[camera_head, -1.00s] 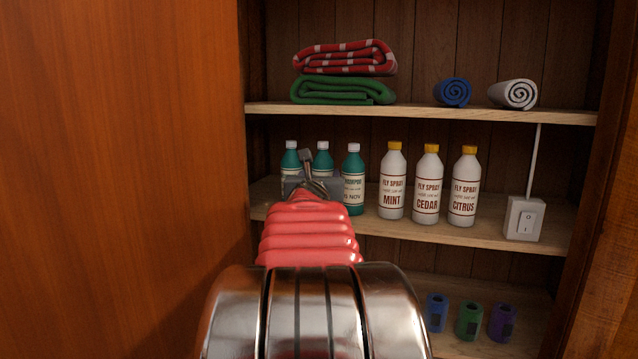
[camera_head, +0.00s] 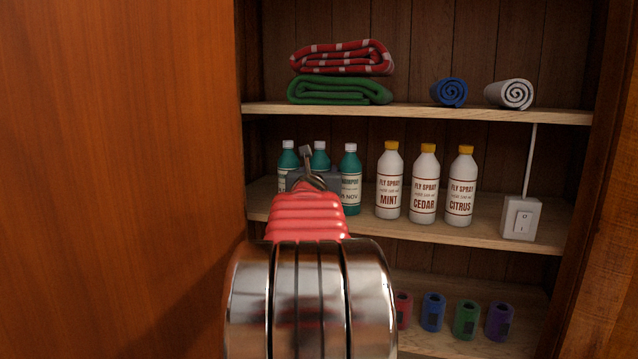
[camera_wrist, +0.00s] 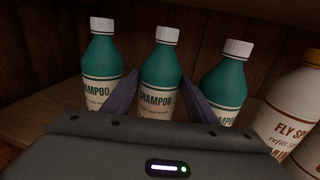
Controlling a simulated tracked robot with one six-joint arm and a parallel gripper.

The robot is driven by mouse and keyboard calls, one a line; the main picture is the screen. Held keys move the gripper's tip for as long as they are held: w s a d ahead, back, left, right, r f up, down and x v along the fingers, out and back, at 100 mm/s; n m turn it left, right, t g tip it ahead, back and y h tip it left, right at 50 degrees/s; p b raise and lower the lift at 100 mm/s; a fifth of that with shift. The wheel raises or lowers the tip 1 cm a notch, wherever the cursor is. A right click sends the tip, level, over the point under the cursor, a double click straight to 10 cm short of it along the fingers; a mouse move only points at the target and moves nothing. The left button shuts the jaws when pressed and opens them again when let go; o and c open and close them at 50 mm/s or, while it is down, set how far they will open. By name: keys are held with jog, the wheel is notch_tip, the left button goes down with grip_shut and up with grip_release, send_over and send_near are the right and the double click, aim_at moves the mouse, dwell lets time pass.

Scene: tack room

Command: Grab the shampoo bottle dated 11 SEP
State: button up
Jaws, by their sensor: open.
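Three teal shampoo bottles with white caps stand in a row on the middle shelf: left (camera_head: 287,157), middle (camera_head: 320,160) and right (camera_head: 350,182). The right one's label ends in NOV; its day number is partly covered. My gripper (camera_head: 308,172) covers the lower parts of the left and middle bottles, so their dates are hidden. In the wrist view my gripper (camera_wrist: 160,80) is open, its fingers to either side of the middle bottle (camera_wrist: 159,92). The left bottle (camera_wrist: 103,72) and right bottle (camera_wrist: 225,85) stand outside the fingers. Dates are hidden there too.
White fly spray bottles, mint (camera_head: 389,182), cedar (camera_head: 424,185) and citrus (camera_head: 461,188), stand to the right. A switch box (camera_head: 521,218) is farther right. Folded blankets (camera_head: 340,75) lie on the shelf above. A wooden panel (camera_head: 120,180) fills the left.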

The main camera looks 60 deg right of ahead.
jog(key=shift+c, duration=0.6)
jog(key=shift+r, duration=0.1)
jog(key=c, duration=1)
